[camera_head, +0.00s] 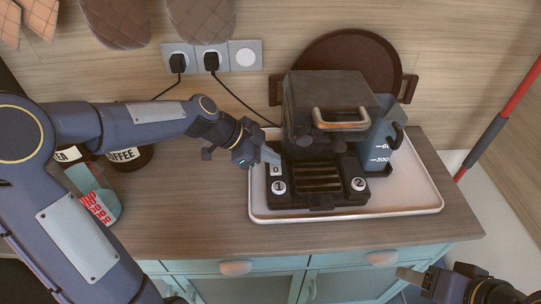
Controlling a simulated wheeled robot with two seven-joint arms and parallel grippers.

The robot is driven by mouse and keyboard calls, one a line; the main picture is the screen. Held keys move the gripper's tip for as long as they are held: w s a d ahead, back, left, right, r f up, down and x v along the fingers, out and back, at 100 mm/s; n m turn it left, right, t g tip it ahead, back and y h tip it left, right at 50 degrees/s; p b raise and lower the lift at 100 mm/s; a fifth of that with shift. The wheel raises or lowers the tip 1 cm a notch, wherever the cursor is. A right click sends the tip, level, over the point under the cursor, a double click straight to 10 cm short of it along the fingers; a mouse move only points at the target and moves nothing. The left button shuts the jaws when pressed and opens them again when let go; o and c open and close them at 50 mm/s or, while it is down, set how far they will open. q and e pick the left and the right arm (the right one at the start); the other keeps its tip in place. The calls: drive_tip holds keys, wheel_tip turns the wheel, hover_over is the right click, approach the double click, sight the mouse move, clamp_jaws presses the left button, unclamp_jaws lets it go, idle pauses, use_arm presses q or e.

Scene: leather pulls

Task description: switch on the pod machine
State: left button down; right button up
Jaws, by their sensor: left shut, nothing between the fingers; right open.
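The pod machine (330,95) is a dark box-shaped appliance with a metal-and-wood handle on its front. It stands on a white tray (400,206) on the counter. Its base has a round button marked 1 (279,187), a round button marked 2 (357,184) and a pale marked switch (276,170) above button 1. My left gripper (270,156) is shut and empty, with its tip at the machine's left side, just above the pale switch. I cannot tell whether it touches. My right gripper (411,275) is open and empty, low at the right, in front of the cabinet.
A bluish water tank (382,147) is at the machine's right side. A round brown tray (365,50) leans on the wall behind. Plugs and cords (211,62) hang at the wall sockets. A coffee jar (125,157) and a teal container (95,195) stand left, partly behind my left arm.

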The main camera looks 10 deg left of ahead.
use_arm(q)
drive_tip(key=shift+f, duration=0.2)
drive_tip(key=shift+s+f, duration=0.1)
drive_tip(key=shift+s, duration=0.05)
drive_tip(key=shift+s+d+b, duration=0.1)
drive_tip(key=shift+s+b, duration=0.2)
drive_tip(key=shift+b, duration=0.05)
drive_tip(key=shift+s+d, duration=0.15)
drive_tip(key=shift+s, duration=0.3)
